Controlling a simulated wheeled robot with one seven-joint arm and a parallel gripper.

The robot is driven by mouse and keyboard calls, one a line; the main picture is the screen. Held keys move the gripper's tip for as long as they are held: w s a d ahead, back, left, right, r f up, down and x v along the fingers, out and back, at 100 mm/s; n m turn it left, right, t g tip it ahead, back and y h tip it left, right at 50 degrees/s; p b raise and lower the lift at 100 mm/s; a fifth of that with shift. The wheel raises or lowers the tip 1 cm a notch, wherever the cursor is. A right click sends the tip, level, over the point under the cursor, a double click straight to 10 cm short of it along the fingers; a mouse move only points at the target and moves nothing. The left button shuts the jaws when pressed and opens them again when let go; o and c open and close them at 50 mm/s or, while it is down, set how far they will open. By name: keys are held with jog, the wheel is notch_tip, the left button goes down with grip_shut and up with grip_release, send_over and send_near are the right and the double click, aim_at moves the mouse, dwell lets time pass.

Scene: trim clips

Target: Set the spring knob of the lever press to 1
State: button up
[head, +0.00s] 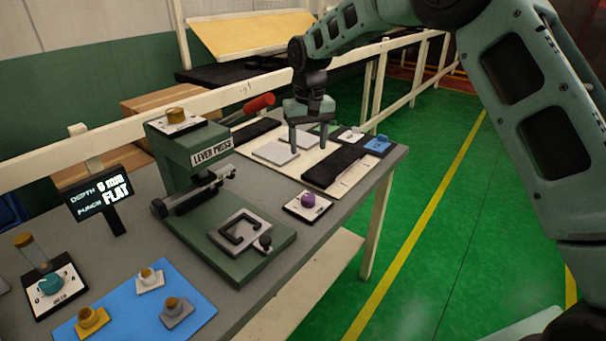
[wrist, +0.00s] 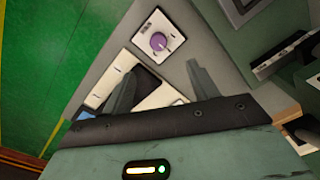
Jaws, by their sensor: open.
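The lever press (head: 205,165) is green, with a red-gripped lever (head: 258,104) and a sign reading LEVER PRESS. A brass knob (head: 176,115) sits on a white dial plate on its top. A purple knob (head: 308,200) sits on a white plate at the table's edge, right of the press. A teal knob (head: 50,284) sits on a dial plate at the front left. I cannot read which is the spring knob. My gripper (head: 308,145) is open and empty, pointing down beyond the purple knob. In the wrist view, the purple knob (wrist: 158,41) lies ahead between the fingertips (wrist: 161,72).
A display (head: 98,199) stands left of the press and shows FLAT. Green floor is open at right.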

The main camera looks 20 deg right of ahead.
jog(key=w, duration=0.1)
jog(key=p, duration=0.5)
send_near(308, 197)
notch_tip(308, 197, down, 9)
jog(key=shift+d+r, duration=0.1)
jog(key=shift+r, duration=0.05)
jog(key=shift+b, duration=0.3)
jog(key=shift+c, duration=0.3)
jog(key=c, duration=0.9)
